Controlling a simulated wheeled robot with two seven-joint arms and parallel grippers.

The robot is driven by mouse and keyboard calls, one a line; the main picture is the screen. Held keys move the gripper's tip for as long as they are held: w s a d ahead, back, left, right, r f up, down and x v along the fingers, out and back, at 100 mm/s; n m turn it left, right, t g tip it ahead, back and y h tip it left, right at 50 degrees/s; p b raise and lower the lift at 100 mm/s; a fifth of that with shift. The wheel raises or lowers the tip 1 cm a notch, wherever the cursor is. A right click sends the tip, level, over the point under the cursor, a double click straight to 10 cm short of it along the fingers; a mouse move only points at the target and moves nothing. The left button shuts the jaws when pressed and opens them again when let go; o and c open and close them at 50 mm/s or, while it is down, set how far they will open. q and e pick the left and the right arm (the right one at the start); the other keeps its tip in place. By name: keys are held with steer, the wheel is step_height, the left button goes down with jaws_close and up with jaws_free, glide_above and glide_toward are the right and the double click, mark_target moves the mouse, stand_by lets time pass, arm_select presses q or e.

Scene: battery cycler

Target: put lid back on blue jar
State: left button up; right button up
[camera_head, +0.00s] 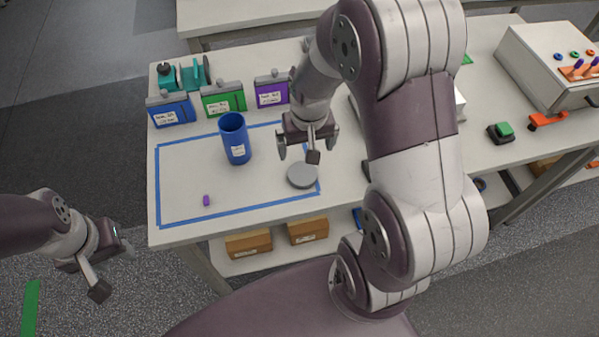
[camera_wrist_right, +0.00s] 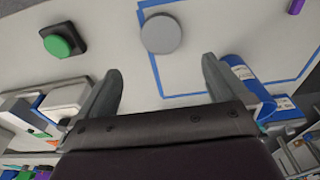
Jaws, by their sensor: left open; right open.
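The blue jar (camera_head: 236,141) stands upright and open-topped on the table, inside the blue tape outline. It also shows at the right of the right wrist view (camera_wrist_right: 246,92), partly behind a finger. The lid, a grey disc (camera_head: 302,175), lies flat at the outline's right corner; in the right wrist view the lid (camera_wrist_right: 161,33) is ahead, between the fingers' directions. My right gripper (camera_head: 309,150) is open and empty above the table, just behind the lid and right of the jar. My left gripper (camera_head: 117,272) is open and empty, off the table's left front.
A small purple piece (camera_head: 207,200) lies in the taped area (camera_head: 158,190). Blue (camera_head: 172,111), green (camera_head: 223,99) and purple (camera_head: 271,90) labelled boxes stand behind the jar. A black block with a green top (camera_head: 501,131) sits right. The taped area's front is mostly clear.

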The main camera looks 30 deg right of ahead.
glide_above(302, 173)
steer(key=f, duration=0.5)
steer(key=s+f, duration=0.1)
steer(key=f, duration=0.1)
steer(key=shift+d+f, duration=0.15)
steer(key=shift+s, duration=0.1)
steer(key=f, duration=0.2)
steer(key=w+f+p, duration=0.1)
steer(key=f, duration=0.2)
steer(key=shift+f, duration=0.1)
steer(key=shift+c, duration=0.3)
steer(key=c, duration=0.9)
